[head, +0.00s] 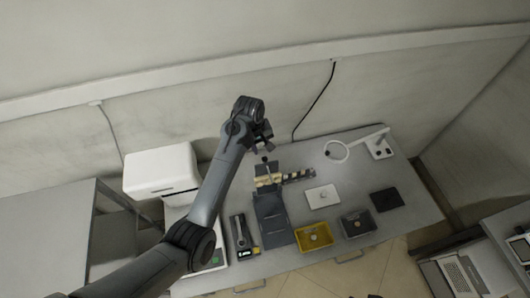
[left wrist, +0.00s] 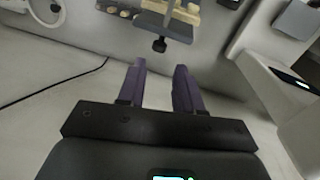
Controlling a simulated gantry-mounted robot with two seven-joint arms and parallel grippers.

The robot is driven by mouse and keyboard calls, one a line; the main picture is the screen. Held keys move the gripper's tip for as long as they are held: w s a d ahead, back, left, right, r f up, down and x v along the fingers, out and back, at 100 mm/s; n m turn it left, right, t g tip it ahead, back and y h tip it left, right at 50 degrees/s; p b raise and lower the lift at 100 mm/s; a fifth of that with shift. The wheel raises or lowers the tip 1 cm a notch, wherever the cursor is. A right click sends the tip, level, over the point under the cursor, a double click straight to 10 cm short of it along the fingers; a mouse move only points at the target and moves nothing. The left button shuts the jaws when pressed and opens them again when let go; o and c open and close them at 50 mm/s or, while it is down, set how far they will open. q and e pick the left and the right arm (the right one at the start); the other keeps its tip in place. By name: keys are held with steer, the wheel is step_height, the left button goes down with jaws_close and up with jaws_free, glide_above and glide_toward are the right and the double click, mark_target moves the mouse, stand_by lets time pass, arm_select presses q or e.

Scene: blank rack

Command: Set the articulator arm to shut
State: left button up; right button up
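The articulator (head: 268,181) stands near the back of the grey bench, with cream blocks and a thin rod sticking up. In the left wrist view, a grey-blue plate with cream parts and a dark knob, apparently the articulator (left wrist: 166,27), shows at the top centre. How far its arm is open is too small to tell. My left gripper (head: 263,143) is above and behind it, apart from it in the head view. The left wrist view shows its two purple fingers (left wrist: 160,66) spread with nothing between them, pointing towards the knob. My right gripper is out of view.
A dark blue-grey panel (head: 272,222) lies in front of the articulator. A yellow tray (head: 314,237), a dark tray (head: 357,224), a white pad (head: 322,196) and a black pad (head: 387,199) are to its right. A ring lamp (head: 378,146) and a white machine (head: 160,170) flank them.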

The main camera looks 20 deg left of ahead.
mark_target(264, 158)
arm_select(q)
steer(key=shift+w+d+f+p, duration=0.15)
steer(key=shift+f, duration=1.15)
steer(key=shift+w+d+f+p, duration=0.1)
steer(key=shift+d+f+p, duration=0.05)
steer(key=shift+f, duration=1.2)
steer(key=shift+w+d+f+p, duration=0.15)
steer(key=shift+f, duration=1.15)
jaws_close()
